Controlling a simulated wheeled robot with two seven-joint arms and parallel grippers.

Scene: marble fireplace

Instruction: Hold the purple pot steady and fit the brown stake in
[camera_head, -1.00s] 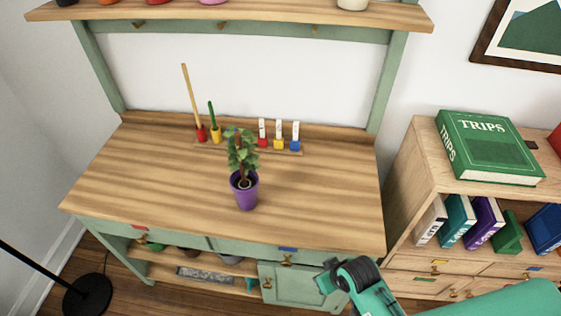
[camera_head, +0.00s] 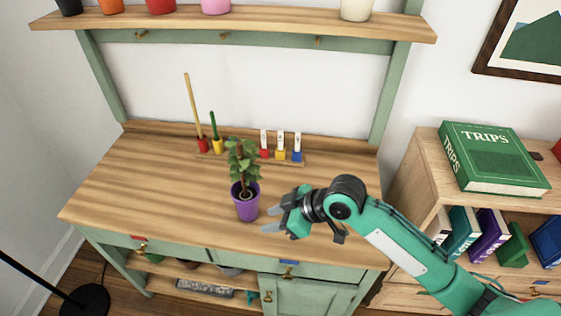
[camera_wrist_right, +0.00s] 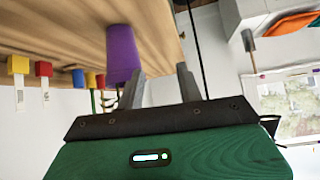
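The purple pot (camera_head: 246,206) stands upright on the wooden worktop (camera_head: 150,190) and holds a leafy plant (camera_head: 243,160). A long tan-brown stake (camera_head: 190,100) stands upright in the red holder of a rack at the back of the worktop, left of the plant. My right gripper (camera_head: 266,219) is open and empty, just right of the pot, its fingers pointing toward it. In the right wrist view the purple pot (camera_wrist_right: 122,55) lies just beyond the gripper fingers (camera_wrist_right: 160,88), with a gap between them. The left gripper is out of view.
A shorter green stake (camera_head: 213,125) stands in a yellow holder beside the tall one. White tags (camera_head: 281,142) in coloured holders are to the right. A shelf (camera_head: 230,22) with pots hangs above. The worktop's left half is clear.

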